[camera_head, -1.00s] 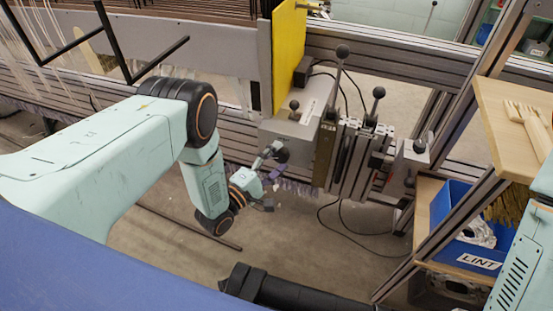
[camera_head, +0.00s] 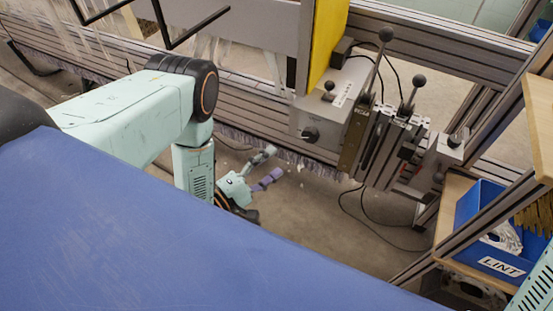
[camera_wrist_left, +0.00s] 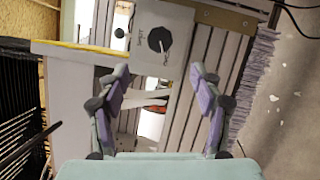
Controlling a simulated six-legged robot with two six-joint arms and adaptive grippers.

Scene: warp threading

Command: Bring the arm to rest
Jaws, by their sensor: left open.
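My left gripper (camera_head: 268,168) is open and empty in the head view, below the grey control box (camera_head: 318,118) and apart from it. Its arm comes in from the left and bends down at the elbow. In the left wrist view the two purple-padded fingers of my left gripper (camera_wrist_left: 163,90) stand wide apart with nothing between them. The control box with its black knob (camera_wrist_left: 160,39) shows beyond them. My right gripper is not in view; only a bit of pale green arm shows at the lower right of the head view.
The loom frame (camera_head: 235,85) runs across behind the arm. Levers with black knobs (camera_head: 386,35) rise from its right part. A blue LINT bin (camera_head: 480,210) sits on a wooden shelf at the right. A blue surface (camera_head: 150,230) fills the lower left. Bare floor lies beneath the gripper.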

